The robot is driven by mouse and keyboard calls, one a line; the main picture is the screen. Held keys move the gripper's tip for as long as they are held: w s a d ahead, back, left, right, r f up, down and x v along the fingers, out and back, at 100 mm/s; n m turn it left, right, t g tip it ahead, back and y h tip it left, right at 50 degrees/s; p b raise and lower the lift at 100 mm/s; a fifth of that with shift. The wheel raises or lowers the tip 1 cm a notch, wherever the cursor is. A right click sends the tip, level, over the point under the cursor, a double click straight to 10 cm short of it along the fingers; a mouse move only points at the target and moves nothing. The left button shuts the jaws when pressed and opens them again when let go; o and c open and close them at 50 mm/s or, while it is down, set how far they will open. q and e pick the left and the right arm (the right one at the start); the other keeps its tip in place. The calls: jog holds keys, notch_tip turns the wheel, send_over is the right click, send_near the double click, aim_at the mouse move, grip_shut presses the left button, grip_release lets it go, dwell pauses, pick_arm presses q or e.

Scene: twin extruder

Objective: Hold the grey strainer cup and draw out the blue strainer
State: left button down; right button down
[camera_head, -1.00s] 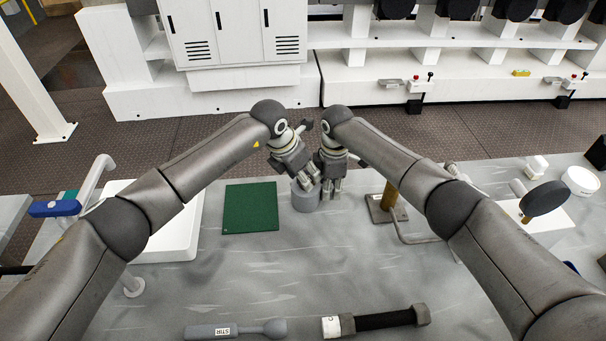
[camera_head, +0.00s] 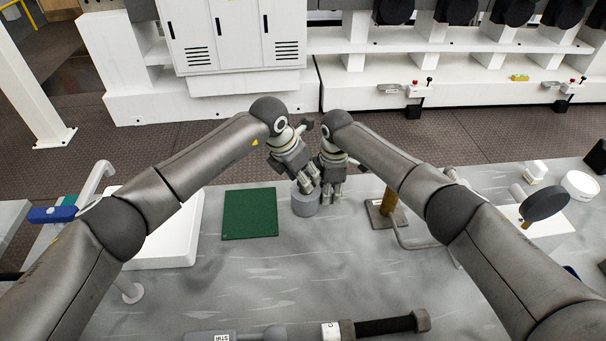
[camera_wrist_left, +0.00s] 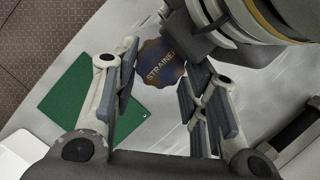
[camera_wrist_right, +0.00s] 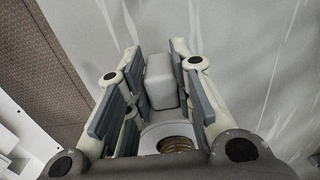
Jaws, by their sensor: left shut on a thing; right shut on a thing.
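The grey strainer cup (camera_head: 305,204) stands on the bench, right of the green mat, in the head view. The blue strainer (camera_wrist_left: 161,62) shows its scalloped, labelled top between the fingertips of my left gripper (camera_wrist_left: 158,68). My left gripper also shows in the head view (camera_head: 309,184), directly above the cup. My right gripper (camera_head: 333,186) is close beside it on the right. In the right wrist view, its fingers are closed around a pale grey block-shaped part (camera_wrist_right: 160,80), with a pale ring (camera_wrist_right: 166,131) below it. How far the strainer sits in the cup is hidden.
The green mat (camera_head: 249,213) and a white tray (camera_head: 176,240) lie left of the cup. A brass cylinder (camera_head: 389,201) on a stand is close on the right. A stirring tool (camera_head: 215,336) and a dark rod (camera_head: 385,326) lie near the front. Bench between is clear.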

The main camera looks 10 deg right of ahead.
pick_arm(q)
jog(key=shift+w+a+r, duration=0.1)
jog(key=shift+w+r, duration=0.15)
jog(key=shift+r, duration=0.6)
jog(key=shift+w+a+r, duration=0.1)
jog(key=shift+w+r, duration=0.1)
jog(key=shift+r, duration=0.7)
jog(key=shift+w+r, duration=0.25)
jog(key=shift+r, duration=0.6)
jog(key=shift+t, duration=0.3)
jog(key=shift+r, duration=0.4)
jog(key=shift+s+d+r, duration=0.1)
jog(key=shift+s+r, duration=0.15)
jog(key=shift+r, duration=0.15)
jog(key=shift+s+d+r, duration=0.1)
jog(key=shift+r, duration=0.7)
jog(key=c, duration=1.7)
grip_release()
jog(key=v, duration=1.2)
